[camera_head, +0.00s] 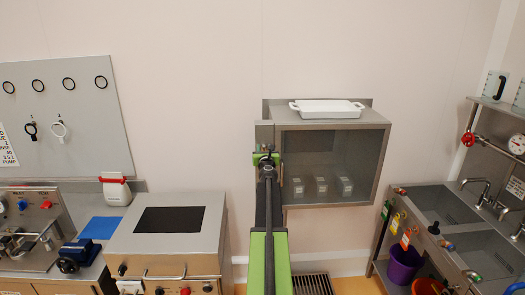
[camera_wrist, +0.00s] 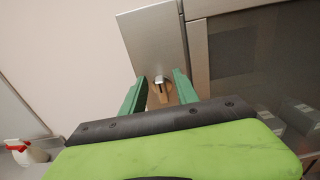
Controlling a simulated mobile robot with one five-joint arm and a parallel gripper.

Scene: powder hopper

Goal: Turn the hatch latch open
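The hatch (camera_head: 333,160) is a grey metal wall box with a dark see-through door and a metal plate (camera_head: 264,133) at its left. The plate also shows in the wrist view (camera_wrist: 152,42). A small latch (camera_wrist: 159,82) with a silvery handle end and a brownish part below shows at the plate's lower end. My gripper (camera_head: 265,157) is in front of the hatch's left side. In the wrist view my gripper (camera_wrist: 159,90) has its two green fingers apart, one on each side of the latch. I see no clear contact. The latch's lower part is hidden by my gripper.
A white dish (camera_head: 327,109) rests on top of the hatch, and several small clear blocks stand inside. A metal unit with a dark top panel (camera_head: 168,220) stands at lower left. A sink bench (camera_head: 449,225) stands at right. Bare wall lies left of the plate.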

